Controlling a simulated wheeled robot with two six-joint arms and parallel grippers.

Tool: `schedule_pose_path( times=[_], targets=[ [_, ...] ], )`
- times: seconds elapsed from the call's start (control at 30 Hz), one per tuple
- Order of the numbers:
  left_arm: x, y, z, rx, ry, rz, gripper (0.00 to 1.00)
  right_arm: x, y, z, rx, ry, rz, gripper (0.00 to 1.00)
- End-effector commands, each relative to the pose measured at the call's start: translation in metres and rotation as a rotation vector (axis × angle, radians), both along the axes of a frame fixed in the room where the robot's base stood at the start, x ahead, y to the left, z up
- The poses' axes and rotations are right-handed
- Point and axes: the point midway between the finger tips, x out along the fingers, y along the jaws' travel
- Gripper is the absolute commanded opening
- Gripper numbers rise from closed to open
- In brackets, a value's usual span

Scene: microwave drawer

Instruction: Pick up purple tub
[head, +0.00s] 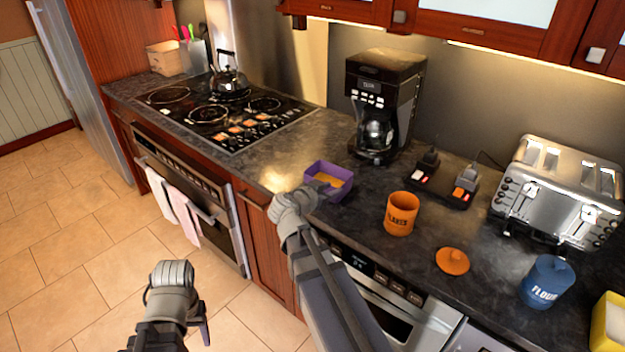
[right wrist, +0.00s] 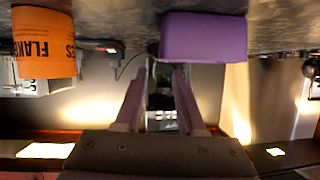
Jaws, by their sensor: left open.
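The purple tub (head: 332,183) is an open, roughly square container standing on the dark counter, with something orange-yellow inside. My right gripper (head: 322,188) is at its near left side, with the fingers close to the tub wall. In the right wrist view, which is upside down, the fingers (right wrist: 160,78) are spread with a gap between them. The tub (right wrist: 203,37) shows just beyond the tips, mostly in line with one finger. I cannot tell if they touch. My left gripper (head: 203,325) is open and empty, low over the floor, far from the tub.
An orange canister (head: 401,214) stands right of the tub, with its lid (head: 453,261) lying nearby. A coffee maker (head: 384,105) stands behind. A toaster (head: 556,195), blue flour jar (head: 547,282) and yellow container (head: 610,325) are further right. The stove (head: 225,110) is left.

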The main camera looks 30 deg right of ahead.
Motion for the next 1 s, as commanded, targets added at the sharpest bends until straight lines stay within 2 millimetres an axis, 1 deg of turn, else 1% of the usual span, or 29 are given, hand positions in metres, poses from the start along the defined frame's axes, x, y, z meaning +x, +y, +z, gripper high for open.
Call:
schedule_pose_path(
  times=[0.07, 0.3, 0.4, 0.5, 0.77, 0.87, 1.0],
  targets=[
    [0.000, 0.000, -0.004, 0.000, 0.000, 0.000, 0.60, 0.003, -0.005, -0.004, 0.001, 0.001, -0.001, 0.39],
    [0.000, 0.000, -0.021, 0.000, 0.000, 0.000, 0.60, 0.021, -0.037, -0.021, 0.001, 0.003, -0.003, 0.39],
    [0.000, 0.000, -0.025, 0.000, 0.000, 0.000, 0.60, 0.026, -0.047, -0.025, 0.002, 0.004, -0.001, 0.39],
    [0.000, 0.000, -0.026, 0.000, 0.000, 0.000, 0.60, 0.029, -0.053, -0.027, 0.002, 0.004, -0.001, 0.39],
    [0.000, 0.000, -0.027, 0.000, 0.000, 0.000, 0.60, 0.031, -0.056, -0.028, 0.001, 0.004, 0.001, 0.39],
    [0.000, 0.000, -0.031, 0.000, 0.000, 0.000, 0.60, 0.035, -0.062, -0.032, 0.000, 0.004, 0.000, 0.39],
    [0.000, 0.000, -0.040, 0.000, 0.000, 0.000, 0.60, 0.045, -0.078, -0.040, 0.000, 0.004, -0.002, 0.39]
  ],
)
